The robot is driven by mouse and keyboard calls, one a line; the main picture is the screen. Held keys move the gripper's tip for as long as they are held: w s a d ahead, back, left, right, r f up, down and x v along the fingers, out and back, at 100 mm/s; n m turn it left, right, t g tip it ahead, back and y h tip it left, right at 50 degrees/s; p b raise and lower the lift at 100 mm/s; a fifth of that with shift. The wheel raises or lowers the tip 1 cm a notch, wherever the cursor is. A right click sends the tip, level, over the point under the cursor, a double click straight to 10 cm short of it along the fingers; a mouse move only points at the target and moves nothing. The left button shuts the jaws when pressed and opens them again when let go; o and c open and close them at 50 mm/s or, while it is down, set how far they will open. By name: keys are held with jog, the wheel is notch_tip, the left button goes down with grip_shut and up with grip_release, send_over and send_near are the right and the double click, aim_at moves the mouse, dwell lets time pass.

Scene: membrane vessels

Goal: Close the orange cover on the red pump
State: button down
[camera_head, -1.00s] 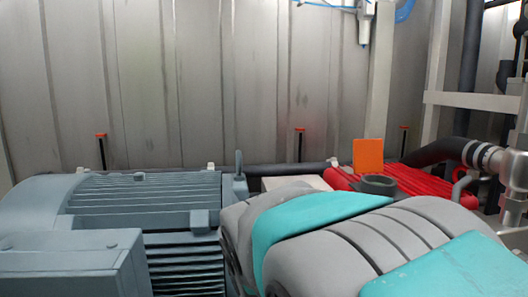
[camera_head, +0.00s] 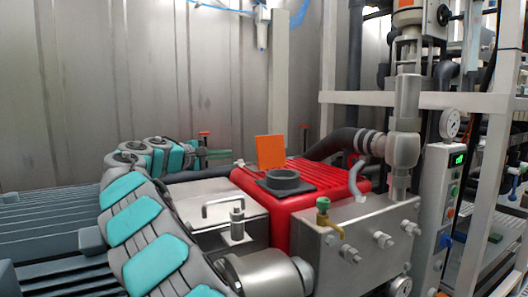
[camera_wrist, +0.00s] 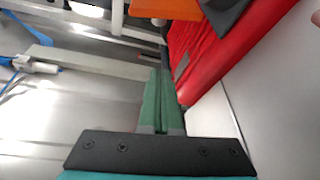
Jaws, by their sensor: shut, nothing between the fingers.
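The red pump (camera_head: 300,208) stands right of centre in the head view. Its orange cover (camera_head: 270,152) stands upright, open, behind a dark grey round port (camera_head: 284,180) on the pump's top. My gripper (camera_head: 229,153) is to the left of the cover, apart from it, with its green fingers pointing right. In the wrist view the green fingers (camera_wrist: 166,72) are shut together and empty. The red pump (camera_wrist: 225,45) lies to their right there, and part of the orange cover (camera_wrist: 165,8) shows at the top edge, beyond the fingertips.
A steel block (camera_head: 350,240) with valves and fittings stands in front of the pump. A steel box with a handle (camera_head: 215,215) is at its left. A dark pipe (camera_head: 335,145) runs behind right. A metal wall (camera_head: 120,80) closes the back.

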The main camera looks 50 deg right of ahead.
aim_at(269, 152)
jog(key=shift+h, duration=0.3)
jog(key=d, duration=0.8)
jog(key=w+d+p, duration=0.1)
jog(key=d, duration=0.3)
jog(key=shift+f, duration=0.15)
jog(key=shift+s+a+r, duration=0.15)
jog(key=shift+s+a, duration=0.05)
jog(key=shift+s, duration=0.4)
jog(key=shift+s+a+r, duration=0.15)
jog(key=shift+s+a, duration=0.05)
jog(key=shift+s, duration=0.4)
jog(key=shift+s+a+r, duration=0.15)
jog(key=shift+s+a, duration=0.05)
jog(key=shift+s, duration=0.4)
jog(key=shift+d+b, duration=0.15)
jog(key=shift+b, duration=0.2)
